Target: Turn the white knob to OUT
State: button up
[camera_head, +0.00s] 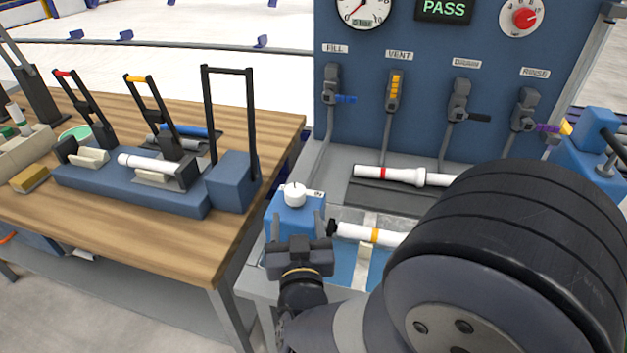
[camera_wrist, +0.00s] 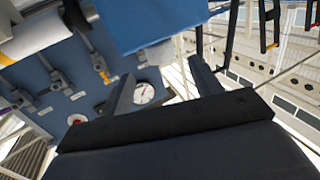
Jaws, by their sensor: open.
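The white knob (camera_head: 294,194) sits on top of a small blue box (camera_head: 296,216) at the near left corner of the test bench. A small label lies beside the knob, too small to read. My gripper (camera_head: 296,226) is in front of the box, with its two fingers apart, one toward each side of the box's front. Nothing is held between them. In the wrist view, my gripper's fingers (camera_wrist: 160,72) are spread and the blue box (camera_wrist: 165,22) fills the top middle. I cannot make out the knob clearly there.
A white pipe with a yellow band (camera_head: 372,235) lies right of the box. A red-banded white pipe (camera_head: 395,174) lies behind it. The blue panel (camera_head: 440,100) carries several valves, a gauge (camera_head: 362,8) and a PASS display (camera_head: 444,9). A wooden table (camera_head: 225,240) with clamps stands left.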

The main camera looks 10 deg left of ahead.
aim_at(295, 188)
jog(key=x, duration=1)
jog(key=shift+p, duration=0.35)
jog(key=shift+c, duration=0.3)
jog(key=shift+f, duration=0.1)
jog(key=c, duration=0.9)
